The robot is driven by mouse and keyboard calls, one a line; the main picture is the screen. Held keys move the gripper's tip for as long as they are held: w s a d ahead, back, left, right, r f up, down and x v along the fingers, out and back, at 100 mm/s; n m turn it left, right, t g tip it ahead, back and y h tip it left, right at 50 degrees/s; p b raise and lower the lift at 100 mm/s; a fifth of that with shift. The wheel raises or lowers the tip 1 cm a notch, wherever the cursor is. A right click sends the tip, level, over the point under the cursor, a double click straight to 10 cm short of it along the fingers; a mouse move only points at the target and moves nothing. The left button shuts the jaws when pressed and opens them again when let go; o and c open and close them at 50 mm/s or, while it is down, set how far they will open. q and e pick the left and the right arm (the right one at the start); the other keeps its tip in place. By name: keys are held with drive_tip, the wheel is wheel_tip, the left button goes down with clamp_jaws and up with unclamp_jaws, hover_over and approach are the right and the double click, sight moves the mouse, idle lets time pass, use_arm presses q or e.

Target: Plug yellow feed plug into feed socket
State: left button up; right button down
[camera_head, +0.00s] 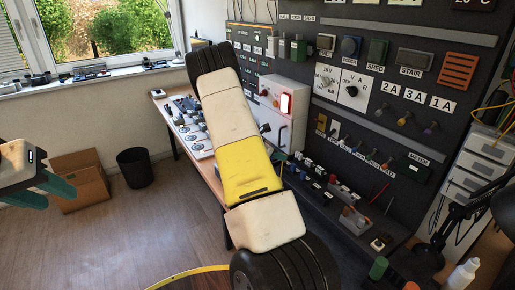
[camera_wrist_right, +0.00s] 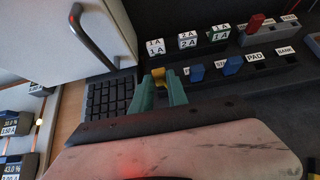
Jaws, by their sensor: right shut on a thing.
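My right gripper (camera_wrist_right: 160,92) has teal fingers closed on a small yellow plug (camera_wrist_right: 158,72) in the right wrist view. Only the plug's top shows between the fingertips, in front of a dark shelf with blue and white blocks. In the head view my own right arm crosses the middle and its gripper is hidden. My left gripper (camera_head: 38,192) is at the left edge of the head view, empty, with its teal fingers apart, far from the wall panel. I cannot pick out the feed socket for certain.
A dark wiring panel (camera_head: 345,55) carries switches, labels and hanging coloured plugs. A white cabinet with a handle (camera_wrist_right: 92,35) stands beside a black gridded block (camera_wrist_right: 108,97). A workbench (camera_head: 178,125) holds meters. A cardboard box (camera_head: 80,180) and black bin (camera_head: 134,168) stand on the floor.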

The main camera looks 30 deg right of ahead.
drive_tip(key=shift+f, duration=0.45)
drive_tip(key=c, duration=1.2)
unclamp_jaws()
drive_tip(key=v, duration=0.7)
drive_tip(key=shift+a+r, duration=0.2)
drive_tip(key=shift+a, duration=0.1)
